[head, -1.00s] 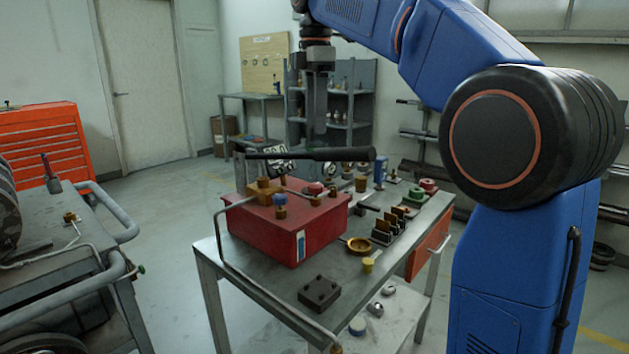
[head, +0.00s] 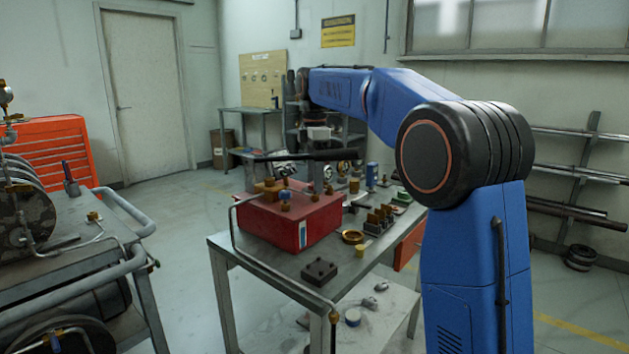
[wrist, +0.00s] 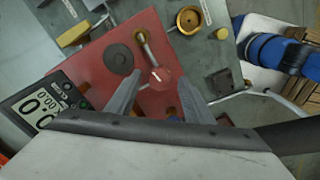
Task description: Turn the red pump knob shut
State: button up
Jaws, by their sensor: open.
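The red knob (wrist: 160,78) is a small faceted knob on top of the red pump box (wrist: 98,75) in the wrist view. My gripper (wrist: 159,80) is open, with one finger on each side of the knob in that view. I cannot tell whether the fingertips touch it or are still above it. In the head view the red pump box (head: 292,232) stands on the grey bench. My gripper is over its far part there, and its fingers are largely hidden behind the black handle (head: 305,157). I cannot make out the knob clearly in that view.
The black handle crosses above the box, close to my gripper. A digital gauge (wrist: 40,108) and a dark round cap (wrist: 118,58) are near the knob. A cart (head: 70,240) stands left.

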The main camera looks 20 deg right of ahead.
jog(key=shift+f, duration=0.1)
jog(key=c, duration=1)
jog(key=shift+c, duration=0.2)
jog(key=shift+m, duration=0.4)
jog(key=m, duration=1.9)
